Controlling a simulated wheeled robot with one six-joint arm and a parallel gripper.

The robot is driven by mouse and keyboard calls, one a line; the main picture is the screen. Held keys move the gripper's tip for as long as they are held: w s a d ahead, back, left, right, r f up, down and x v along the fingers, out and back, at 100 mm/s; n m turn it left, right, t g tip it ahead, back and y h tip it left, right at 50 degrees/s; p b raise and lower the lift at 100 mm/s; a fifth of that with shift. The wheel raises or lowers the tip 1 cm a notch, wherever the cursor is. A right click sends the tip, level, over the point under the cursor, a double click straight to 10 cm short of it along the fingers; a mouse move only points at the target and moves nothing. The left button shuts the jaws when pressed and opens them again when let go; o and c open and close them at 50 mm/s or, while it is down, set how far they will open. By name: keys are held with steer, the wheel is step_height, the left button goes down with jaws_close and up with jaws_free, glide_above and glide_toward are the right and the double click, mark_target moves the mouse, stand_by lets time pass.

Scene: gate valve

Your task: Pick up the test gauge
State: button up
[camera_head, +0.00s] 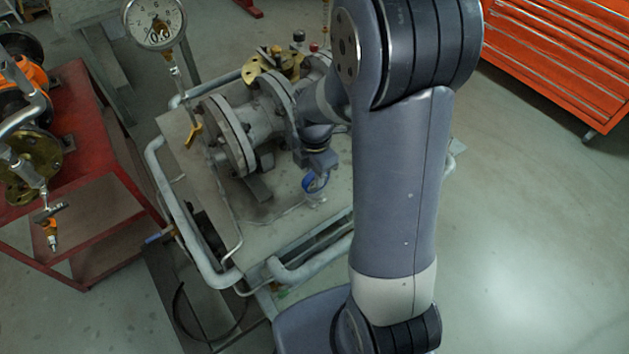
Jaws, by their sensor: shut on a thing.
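My arm rises in the foreground and reaches down behind itself to the grey bench. My gripper (320,172) is small and partly hidden by the wrist above it, low over the bench top. It is shut on a small round thing with a blue rim, which I take to be the test gauge (309,183). Its face is too small to read. I cannot tell whether it still touches the bench. A larger white dial gauge (155,20) stands upright on a stem at the upper left, apart from my gripper.
A grey flanged valve body (240,130) stands on the bench (272,225), close left of my gripper. Pipe rails (180,225) edge the bench. A red cart (105,215) with fittings is at left. An orange drawer cabinet (560,55) is upper right. Floor at right is clear.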

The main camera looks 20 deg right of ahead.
jaws_close()
steer(key=shift+r, duration=0.1)
step_height(320, 180, up, 10)
steer(key=shift+f, duration=0.15)
steer(key=shift+r+p, duration=1.95)
steer(key=shift+r, duration=0.45)
